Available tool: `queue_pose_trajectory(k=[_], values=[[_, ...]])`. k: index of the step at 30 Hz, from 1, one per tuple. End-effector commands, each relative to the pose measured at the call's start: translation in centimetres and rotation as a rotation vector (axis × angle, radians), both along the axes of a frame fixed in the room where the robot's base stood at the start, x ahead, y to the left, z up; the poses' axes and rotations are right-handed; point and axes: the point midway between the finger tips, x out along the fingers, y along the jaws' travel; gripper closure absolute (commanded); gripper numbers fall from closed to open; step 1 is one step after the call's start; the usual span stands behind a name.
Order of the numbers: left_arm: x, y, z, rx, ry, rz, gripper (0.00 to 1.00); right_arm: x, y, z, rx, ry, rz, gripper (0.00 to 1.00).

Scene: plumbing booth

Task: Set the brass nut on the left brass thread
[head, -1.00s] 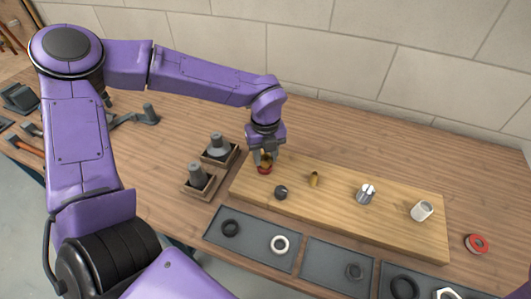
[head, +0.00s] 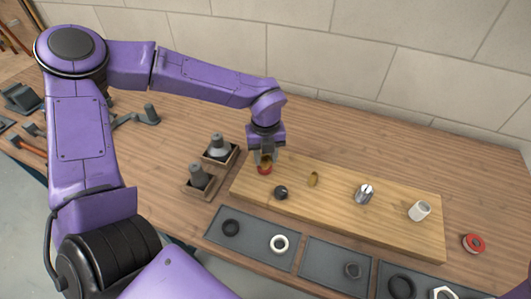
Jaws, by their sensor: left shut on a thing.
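My left gripper (head: 265,159) points down at the left end of the wooden board. It is shut on a small brass piece, apparently the brass nut (head: 266,162), mostly hidden by the fingers. A red ring-like base (head: 264,170) shows directly below the fingers. Any thread there is hidden, so I cannot tell whether the nut touches it. Another brass thread (head: 313,179) stands uncovered on the board to the right. My right gripper is not in view.
The wooden board (head: 330,208) also carries a dark fitting (head: 281,192), a metal fitting (head: 364,194) and a white fitting (head: 419,211). Grey trays (head: 258,247) with rings lie in front. Two dark fittings in wooden holders (head: 199,181) stand close left of the board.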

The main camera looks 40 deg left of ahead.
Motion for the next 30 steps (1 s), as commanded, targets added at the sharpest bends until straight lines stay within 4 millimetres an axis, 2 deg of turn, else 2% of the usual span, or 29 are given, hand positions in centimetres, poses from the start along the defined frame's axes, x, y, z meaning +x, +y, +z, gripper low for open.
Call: queue_pose_trajectory(k=[30], values=[[0.0, 0.0, 0.0, 0.000, -0.001, -0.264, 0.93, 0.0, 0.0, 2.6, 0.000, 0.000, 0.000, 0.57]])
